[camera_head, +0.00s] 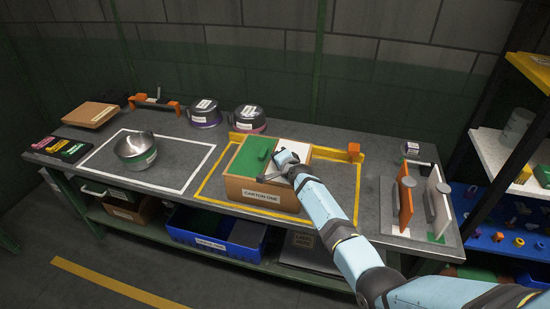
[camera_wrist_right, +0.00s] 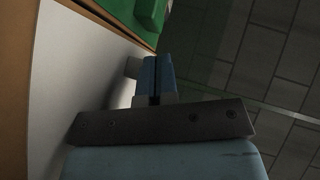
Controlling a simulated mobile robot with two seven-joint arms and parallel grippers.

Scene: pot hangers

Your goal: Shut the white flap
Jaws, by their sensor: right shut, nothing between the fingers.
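The brown box labelled CARTON ONE (camera_head: 263,194) stands on the table inside a yellow outline. Its white flap (camera_head: 291,146) is at the top right, partly hidden behind my right gripper (camera_head: 278,163). I cannot tell the flap's exact angle. The green flap (camera_head: 252,156) with a green handle is at the top left. In the right wrist view, my right gripper (camera_wrist_right: 155,76) is shut and empty, close beside the white flap (camera_wrist_right: 75,65). I cannot tell whether they touch. The green flap (camera_wrist_right: 147,14) shows at the top. My left gripper is out of view.
Orange and white upright panels (camera_head: 405,204) stand on a grey base at the right. A metal pot (camera_head: 137,150) sits left, and two lidded pots (camera_head: 205,113) stand behind.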

